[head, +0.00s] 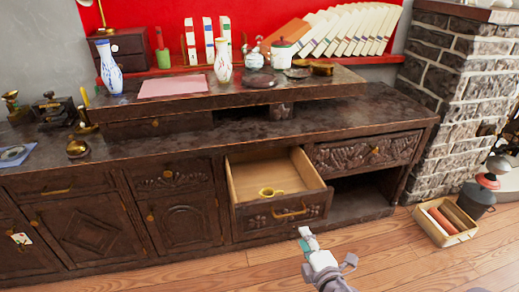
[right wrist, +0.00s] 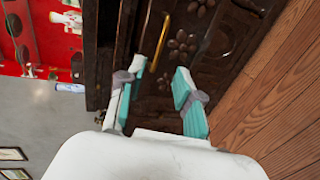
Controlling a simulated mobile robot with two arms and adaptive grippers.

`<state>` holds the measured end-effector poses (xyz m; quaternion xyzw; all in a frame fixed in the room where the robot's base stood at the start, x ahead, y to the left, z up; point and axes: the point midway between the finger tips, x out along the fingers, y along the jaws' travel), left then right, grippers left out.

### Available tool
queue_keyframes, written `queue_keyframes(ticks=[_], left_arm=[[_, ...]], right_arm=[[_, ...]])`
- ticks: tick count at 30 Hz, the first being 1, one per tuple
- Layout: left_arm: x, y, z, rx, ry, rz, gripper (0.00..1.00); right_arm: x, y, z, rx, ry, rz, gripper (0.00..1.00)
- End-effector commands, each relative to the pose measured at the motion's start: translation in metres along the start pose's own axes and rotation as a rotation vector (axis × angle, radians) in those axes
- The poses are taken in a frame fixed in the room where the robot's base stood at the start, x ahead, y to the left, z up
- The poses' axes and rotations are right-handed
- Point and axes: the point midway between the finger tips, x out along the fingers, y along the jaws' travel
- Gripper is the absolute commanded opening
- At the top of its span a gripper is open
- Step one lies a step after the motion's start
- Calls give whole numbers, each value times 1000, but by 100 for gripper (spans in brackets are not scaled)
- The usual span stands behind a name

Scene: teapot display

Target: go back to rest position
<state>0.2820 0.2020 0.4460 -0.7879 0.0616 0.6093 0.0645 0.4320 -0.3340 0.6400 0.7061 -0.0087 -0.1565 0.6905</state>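My right gripper (head: 307,236) shows at the bottom middle of the head view, in front of the open drawer (head: 245,183). In the right wrist view the right gripper (right wrist: 160,76) has its teal-and-white fingers spread apart with nothing between them. The drawer's brass handle (head: 290,211) is apart from the fingers; a brass handle (right wrist: 211,28) also shows ahead of them in the right wrist view. A small gold object (head: 270,192) lies inside the drawer. My left gripper is not in view.
The dark wooden cabinet (head: 186,211) carries a raised shelf (head: 215,99) with vases, a teapot (head: 281,53) and books behind. A wooden box (head: 445,221) with rolls stands on the floor at the right. The wood floor (head: 385,258) before the cabinet is mostly clear.

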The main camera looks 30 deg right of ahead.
Motion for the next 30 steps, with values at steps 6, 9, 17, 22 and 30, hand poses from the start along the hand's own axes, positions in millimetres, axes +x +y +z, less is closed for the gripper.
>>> queue_keyframes(ticks=[6,9,17,22,30], left_arm=[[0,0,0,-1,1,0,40],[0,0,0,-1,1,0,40],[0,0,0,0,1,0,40],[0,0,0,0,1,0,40],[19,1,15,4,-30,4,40]], right_arm=[[-1,-8,2,43,-23,-27,34],[-6,-38,7,202,-102,-129,34],[-64,-167,-26,785,-417,-626,34],[-109,-212,-70,997,-540,-895,34],[-139,-250,-92,1066,-612,-1055,34]])
